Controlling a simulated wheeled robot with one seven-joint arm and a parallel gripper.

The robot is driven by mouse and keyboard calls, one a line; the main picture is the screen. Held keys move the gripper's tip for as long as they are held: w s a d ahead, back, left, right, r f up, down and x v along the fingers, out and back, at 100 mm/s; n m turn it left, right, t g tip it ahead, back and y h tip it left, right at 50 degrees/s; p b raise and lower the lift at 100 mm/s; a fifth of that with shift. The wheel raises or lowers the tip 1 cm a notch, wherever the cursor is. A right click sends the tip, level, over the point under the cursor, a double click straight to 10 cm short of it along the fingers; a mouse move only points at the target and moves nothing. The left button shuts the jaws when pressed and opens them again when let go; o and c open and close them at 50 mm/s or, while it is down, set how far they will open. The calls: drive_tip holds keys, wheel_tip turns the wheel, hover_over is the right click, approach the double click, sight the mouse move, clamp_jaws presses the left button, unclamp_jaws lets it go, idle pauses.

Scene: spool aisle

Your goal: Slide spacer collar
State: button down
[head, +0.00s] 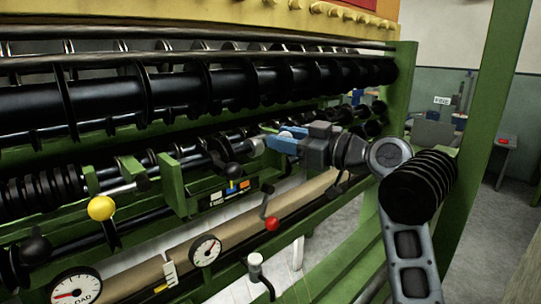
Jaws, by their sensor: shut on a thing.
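My gripper (268,141) reaches in from the right at the middle of the machine, its blue fingers pointing left along a dark shaft. It is shut on a small pale grey piece at its fingertips, which looks like the spacer collar (257,146). The collar sits at the shaft line, just right of a black disc (219,150) on the lower shaft. The fingers hide part of the collar and the shaft, so I cannot tell how closely the collar surrounds it.
A long black roller (180,92) with discs runs above. Below are a yellow ball knob (101,208), a red knob (272,224), dial gauges (205,250) and a green bracket (172,185). A green post (480,130) stands at right, with open floor beyond.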

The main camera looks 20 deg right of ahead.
drive_tip(key=shift+w+d, duration=0.2)
drive_tip(key=shift+d, duration=0.45)
drive_tip(key=c, duration=0.8)
unclamp_jaws()
drive_tip(key=shift+o, duration=0.2)
drive_tip(key=shift+a, duration=0.1)
